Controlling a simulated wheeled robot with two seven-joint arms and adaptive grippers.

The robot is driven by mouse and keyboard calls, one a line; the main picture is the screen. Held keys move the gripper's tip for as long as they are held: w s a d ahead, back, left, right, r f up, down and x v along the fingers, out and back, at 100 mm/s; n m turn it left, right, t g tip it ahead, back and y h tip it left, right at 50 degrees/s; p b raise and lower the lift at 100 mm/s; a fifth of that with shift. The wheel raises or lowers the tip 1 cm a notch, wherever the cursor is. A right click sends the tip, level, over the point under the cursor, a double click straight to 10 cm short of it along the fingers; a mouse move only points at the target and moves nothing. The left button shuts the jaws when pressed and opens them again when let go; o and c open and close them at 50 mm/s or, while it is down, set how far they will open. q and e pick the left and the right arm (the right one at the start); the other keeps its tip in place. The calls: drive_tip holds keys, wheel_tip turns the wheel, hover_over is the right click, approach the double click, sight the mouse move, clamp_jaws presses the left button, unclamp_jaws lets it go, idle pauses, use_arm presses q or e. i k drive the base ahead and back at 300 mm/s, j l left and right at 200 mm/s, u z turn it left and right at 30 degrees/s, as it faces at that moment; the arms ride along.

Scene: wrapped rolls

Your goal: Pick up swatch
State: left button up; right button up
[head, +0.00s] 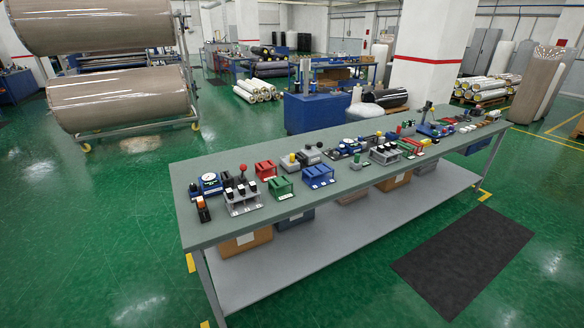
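A long grey-green workbench (225,228) runs from the front left to the back right in the head view. Many small tools and coloured blocks stand along it, and I cannot make out which one, if any, is the swatch. A small dark piece with an orange top (203,210) lies nearest the left end. A blue gauge (209,184), a rack with black-topped pieces (242,199), a red block (265,170), a green block (281,188) and a blue block (318,176) stand close by. Neither of my grippers is in view.
A lower shelf (330,250) under the bench holds boxes. A dark mat (464,258) lies on the green floor at the right. Large wrapped rolls (125,98) hang on a rack at the left. A white pillar (432,50) stands behind the bench. The floor left of the bench is clear.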

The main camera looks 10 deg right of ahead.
sight(241, 189)
drive_tip(key=i+l+u, duration=0.2)
drive_tip(key=l+u, duration=0.2)
drive_tip(key=i+l+u, duration=0.1)
drive_tip(key=l+u, duration=0.25)
drive_tip(key=l, duration=0.2)
drive_tip(key=l+u, duration=0.4)
drive_tip(key=l, duration=0.15)
drive_tip(key=l+u, duration=0.35)
drive_tip(key=l, duration=0.2)
